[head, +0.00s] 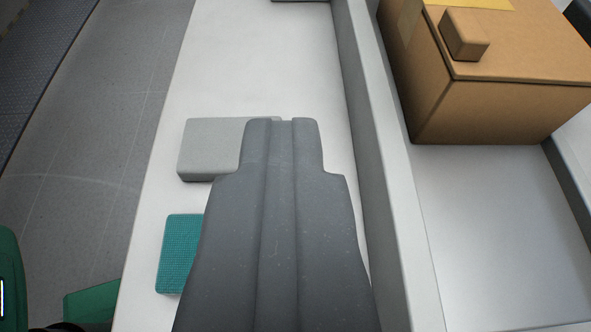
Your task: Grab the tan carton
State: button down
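A small tan carton (464,34) sits on top of a large brown cardboard box (500,108) at the upper right. It is near the box's front left corner, beside a strip of yellow tape. The large box stands on a pale surface behind a raised rail. My gripper (282,124) is a dark grey shape in the lower middle, seen from behind and pointing up the picture. It is over the white ledge, left of the rail and well apart from both boxes. Its fingers cannot be told apart, and nothing held shows at its tip.
A light grey block (208,150) and a teal block (179,254) lie on the white ledge (250,60), both partly hidden by my gripper. The raised pale rail (372,150) runs between ledge and cardboard box. Grey floor (95,150) is at left. The ledge ahead is mostly clear.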

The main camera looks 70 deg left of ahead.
jog(key=shift+s+r, duration=0.1)
jog(key=shift+s, duration=0.95)
jog(key=shift+c, duration=2.2)
grip_release()
